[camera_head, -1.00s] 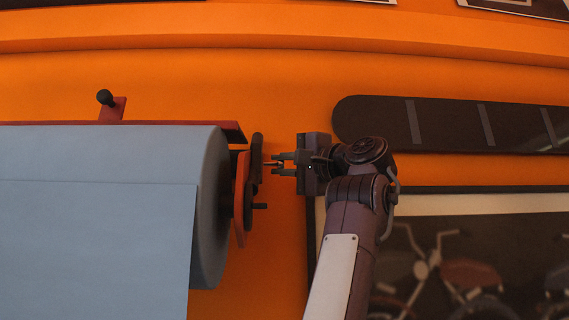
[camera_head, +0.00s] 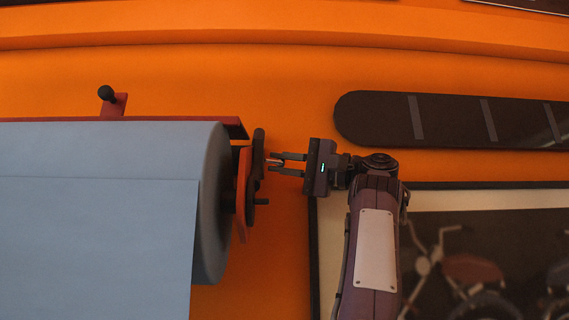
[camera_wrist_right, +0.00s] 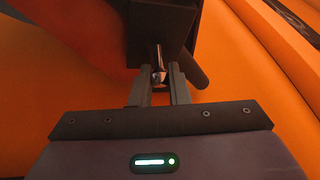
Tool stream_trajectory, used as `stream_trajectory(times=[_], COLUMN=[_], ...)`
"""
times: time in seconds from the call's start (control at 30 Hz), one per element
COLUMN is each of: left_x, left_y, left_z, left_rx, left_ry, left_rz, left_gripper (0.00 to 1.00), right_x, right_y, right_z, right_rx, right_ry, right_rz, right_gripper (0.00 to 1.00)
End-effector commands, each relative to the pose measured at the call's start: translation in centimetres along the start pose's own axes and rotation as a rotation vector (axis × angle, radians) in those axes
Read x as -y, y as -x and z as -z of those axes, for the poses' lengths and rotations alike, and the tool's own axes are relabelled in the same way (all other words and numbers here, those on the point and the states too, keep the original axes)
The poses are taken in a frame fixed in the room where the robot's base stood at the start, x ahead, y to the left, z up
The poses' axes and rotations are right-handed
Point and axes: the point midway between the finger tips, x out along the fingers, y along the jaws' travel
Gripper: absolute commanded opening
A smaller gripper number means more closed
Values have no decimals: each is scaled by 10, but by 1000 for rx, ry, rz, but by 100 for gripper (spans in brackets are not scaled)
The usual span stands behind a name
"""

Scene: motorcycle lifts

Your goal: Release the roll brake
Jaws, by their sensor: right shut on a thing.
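A large blue roll (camera_head: 110,225) sits in a red holder, with a red end bracket (camera_head: 243,195) at its right end. A black lever-like brake part (camera_head: 258,155) stands on the outer side of the bracket. My right gripper (camera_head: 272,163) reaches in from the right and is shut on a small metal pin beside that part. In the wrist view, the shiny pin (camera_wrist_right: 158,72) lies between the two grey fingers, sticking out of a dark block (camera_wrist_right: 160,35). My left gripper is out of view.
A dark rounded board (camera_head: 450,120) and a framed motorcycle picture (camera_head: 480,250) are on the orange wall to the right. A black knob (camera_head: 106,93) stands on the holder's top left.

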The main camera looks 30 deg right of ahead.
Motion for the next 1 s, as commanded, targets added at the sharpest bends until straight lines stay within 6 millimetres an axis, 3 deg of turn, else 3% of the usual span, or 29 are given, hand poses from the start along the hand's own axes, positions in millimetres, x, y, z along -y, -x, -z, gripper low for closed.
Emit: stream_trajectory(times=[0.27, 0.3, 0.43, 0.83, 1.0], left_x=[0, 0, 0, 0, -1], left_y=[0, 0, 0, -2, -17], left_z=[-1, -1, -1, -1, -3], left_rx=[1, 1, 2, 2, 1], left_ry=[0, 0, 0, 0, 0], left_rz=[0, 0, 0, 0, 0], left_gripper=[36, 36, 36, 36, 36], right_x=[0, 0, 0, -1, -4], right_y=[-1, -1, -1, 2, 24], right_z=[-1, -1, -1, 0, 0], right_rx=[3, 3, 2, 1, -2], right_ry=[0, -1, -1, -1, -1], right_rz=[-2, -2, -2, -1, 1], right_gripper=[0, 20, 37, 37, 37])
